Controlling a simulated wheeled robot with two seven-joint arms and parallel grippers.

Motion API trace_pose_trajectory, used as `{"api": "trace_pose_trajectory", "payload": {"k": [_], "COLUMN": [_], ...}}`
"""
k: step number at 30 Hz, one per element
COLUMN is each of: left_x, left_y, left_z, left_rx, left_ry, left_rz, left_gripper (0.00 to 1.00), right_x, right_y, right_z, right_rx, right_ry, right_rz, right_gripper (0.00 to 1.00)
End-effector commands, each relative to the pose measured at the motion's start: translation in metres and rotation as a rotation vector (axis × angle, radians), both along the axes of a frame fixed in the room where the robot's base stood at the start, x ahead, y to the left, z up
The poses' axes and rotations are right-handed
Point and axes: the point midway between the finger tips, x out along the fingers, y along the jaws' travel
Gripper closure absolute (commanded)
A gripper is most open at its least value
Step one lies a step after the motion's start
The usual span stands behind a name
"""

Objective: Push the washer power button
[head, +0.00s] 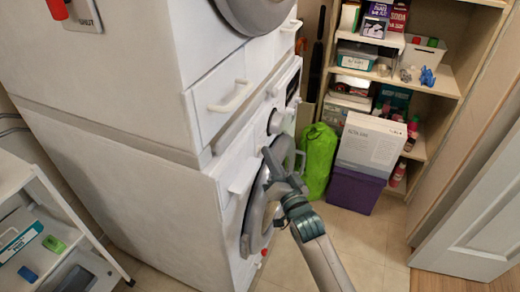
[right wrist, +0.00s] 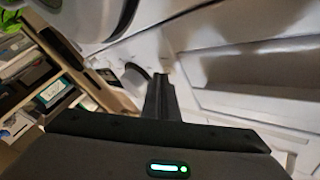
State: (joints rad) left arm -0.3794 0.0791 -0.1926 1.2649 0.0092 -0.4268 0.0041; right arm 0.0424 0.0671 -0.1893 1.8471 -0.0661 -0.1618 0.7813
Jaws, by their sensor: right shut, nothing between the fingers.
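The washer (head: 120,190) is the lower white unit of a stack, seen at an angle in the head view. Its round door (head: 262,208) is on the front face. Above the door, a control strip carries a round knob (head: 274,121) and a dark display (head: 292,85). I cannot tell which small mark is the power button. My right gripper (head: 268,158) is shut and empty, in front of the door's upper part and below the knob in the picture. In the right wrist view, the shut fingers (right wrist: 160,82) point at the white front, near a dark knob (right wrist: 135,76). Contact cannot be told.
A second white appliance (head: 110,60) sits on top. A shelf unit (head: 445,80) with boxes, a green bag (head: 318,160) and a purple bin (head: 354,190) stand beyond. A white cart (head: 20,180) is at left. Floor (head: 375,250) is clear at right.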

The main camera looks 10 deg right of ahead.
Motion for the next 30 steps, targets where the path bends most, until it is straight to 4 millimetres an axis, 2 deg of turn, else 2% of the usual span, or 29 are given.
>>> {"api": "trace_pose_trajectory", "payload": {"k": [23,30], "left_x": [-0.0015,-0.0011], "left_y": [0.0014,0.0009], "left_z": [0.0008,0.0058], "left_rx": [0.003,0.001], "left_ry": [0.002,0.002], "left_rz": [-0.002,-0.001], "left_gripper": [0.54,0.54], "right_x": [0.0020,-0.0014], "right_y": [0.0029,-0.0021], "right_z": [0.0000,0.0013], "right_rx": [0.000,0.001], "right_ry": [0.000,0.000], "right_rz": [0.000,0.000], "right_gripper": [1.00,1.00]}}
